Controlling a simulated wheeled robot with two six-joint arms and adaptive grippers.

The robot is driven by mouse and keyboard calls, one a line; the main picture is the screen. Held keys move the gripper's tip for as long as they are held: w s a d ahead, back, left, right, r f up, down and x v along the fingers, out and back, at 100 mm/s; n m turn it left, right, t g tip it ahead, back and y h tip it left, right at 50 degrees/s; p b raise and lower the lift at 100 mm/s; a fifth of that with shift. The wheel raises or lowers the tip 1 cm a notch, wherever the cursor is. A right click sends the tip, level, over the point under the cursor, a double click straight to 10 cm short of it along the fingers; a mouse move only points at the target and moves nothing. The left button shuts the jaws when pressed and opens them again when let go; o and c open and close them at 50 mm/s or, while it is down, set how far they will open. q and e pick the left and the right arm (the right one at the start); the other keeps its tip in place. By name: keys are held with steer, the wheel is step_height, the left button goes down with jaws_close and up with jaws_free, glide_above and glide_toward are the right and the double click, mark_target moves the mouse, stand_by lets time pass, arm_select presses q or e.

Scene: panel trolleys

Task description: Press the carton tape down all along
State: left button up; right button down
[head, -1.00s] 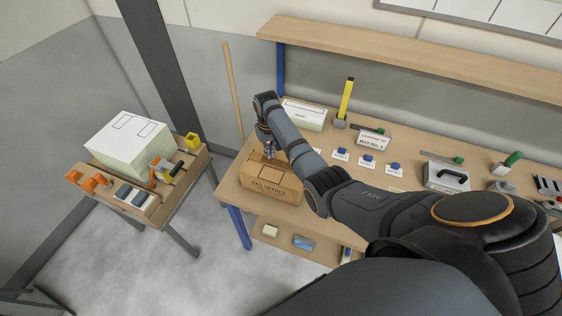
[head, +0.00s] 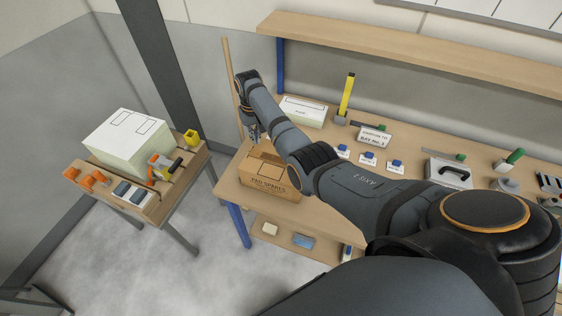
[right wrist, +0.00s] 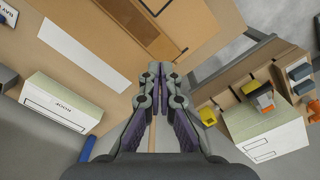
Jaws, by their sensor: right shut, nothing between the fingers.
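The brown cardboard carton (head: 271,181) stands on the near left end of the workbench, with printing on its front side. Its top shows at the upper edge of the right wrist view (right wrist: 143,22). The tape on it is too small to make out surely in the head view. My right gripper (head: 254,139) is above the carton's far left edge, shut and empty, apart from the carton as far as I can tell. In the right wrist view its fingers (right wrist: 160,70) are together, pointing at the carton's end. My left gripper is not in view.
The workbench (head: 229,188) also holds a white box (head: 303,112), a yellow upright tool (head: 347,95), a sign (head: 375,138), several blue items and a grey case (head: 448,173). A trolley (head: 150,209) with a pale box (head: 126,140) stands left, across open floor.

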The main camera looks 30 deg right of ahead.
mark_target(258, 154)
steer(key=shift+f, duration=0.2)
steer(key=shift+f+b, duration=1.75)
steer(key=shift+f, duration=1.05)
steer(key=shift+s+f, duration=0.15)
steer(key=shift+f, duration=0.2)
step_height(258, 154, up, 3)
steer(key=p, duration=0.3)
steer(key=shift+r, duration=0.15)
